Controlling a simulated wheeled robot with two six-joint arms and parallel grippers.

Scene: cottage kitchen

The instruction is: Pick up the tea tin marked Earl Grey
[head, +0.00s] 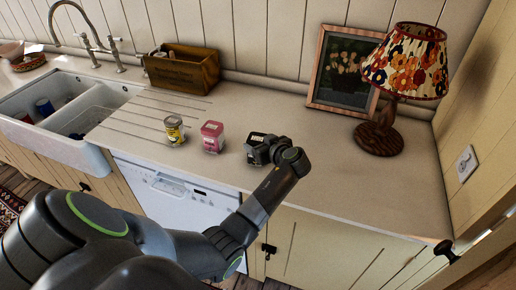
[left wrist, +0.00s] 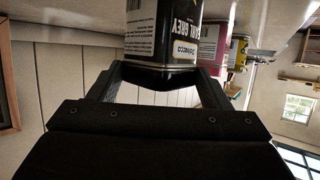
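The Earl Grey tin (head: 257,149) is the dark one at the right of a row of three on the counter. In the left wrist view the black tin (left wrist: 162,35) appears upside down, its white lettering reading Earl Grey, partly cut off by the top edge. My left gripper (head: 266,149) is at this tin in the head view. In the left wrist view its two fingers (left wrist: 160,72) stand on either side of the tin's lid end; firm contact is not clear. A pink tin (head: 212,137) and a yellow tin (head: 174,130) stand to the left. My right gripper is not in view.
A wooden box (head: 182,70) stands against the back wall. A framed picture (head: 343,70) and a lamp with a floral shade (head: 407,60) stand at the right. The white sink (head: 65,110) is at the left. The counter (head: 350,190) right of the tins is clear.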

